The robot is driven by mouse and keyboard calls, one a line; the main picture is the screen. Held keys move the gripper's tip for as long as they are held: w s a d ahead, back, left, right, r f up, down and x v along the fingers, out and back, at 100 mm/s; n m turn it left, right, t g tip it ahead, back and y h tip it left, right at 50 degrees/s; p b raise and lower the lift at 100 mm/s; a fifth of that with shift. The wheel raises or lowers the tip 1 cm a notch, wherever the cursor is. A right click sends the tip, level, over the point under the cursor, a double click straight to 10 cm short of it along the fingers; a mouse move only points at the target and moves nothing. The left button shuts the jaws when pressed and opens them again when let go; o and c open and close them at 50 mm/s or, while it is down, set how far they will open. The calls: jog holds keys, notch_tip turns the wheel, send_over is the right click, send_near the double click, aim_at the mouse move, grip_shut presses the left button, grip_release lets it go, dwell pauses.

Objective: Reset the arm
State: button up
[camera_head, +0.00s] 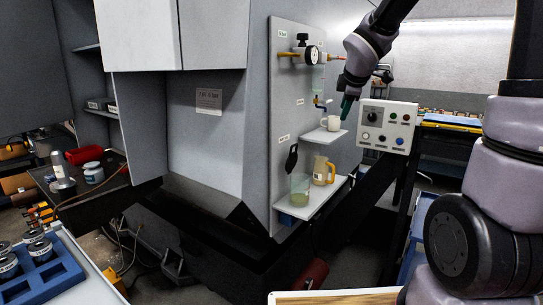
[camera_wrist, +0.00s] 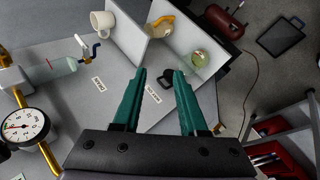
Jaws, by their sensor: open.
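My gripper (camera_head: 346,106) is at the upper right of the head view, beside the panel with the gauge and small shelves. In the wrist view my gripper (camera_wrist: 158,75) shows two green fingers spread apart with nothing between them. A white mug (camera_head: 331,124) stands on the upper shelf, close to the fingers in the head view. The mug also shows at the upper left of the wrist view (camera_wrist: 102,22), apart from the fingers.
An amber-handled jug (camera_head: 321,171) and a clear beaker (camera_head: 299,188) stand on the lower shelf (camera_head: 312,205). A pressure gauge (camera_head: 312,55) with brass pipes projects from the panel. A control box (camera_head: 386,126) stands to the right. A blue rack (camera_head: 40,272) is at lower left.

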jog(key=s+r+m+y, duration=0.1)
jog(key=s+r+m, duration=0.1)
jog(key=s+m, duration=0.8)
jog(key=s+d+r+m+g+y, duration=0.1)
jog(key=s+r+m, duration=0.2)
jog(key=s+m, duration=0.6)
jog(key=s, duration=0.7)
jog(key=shift+d+m+g+y, duration=0.2)
jog(key=shift+m+g+y, duration=0.1)
jog(key=shift+m, duration=0.1)
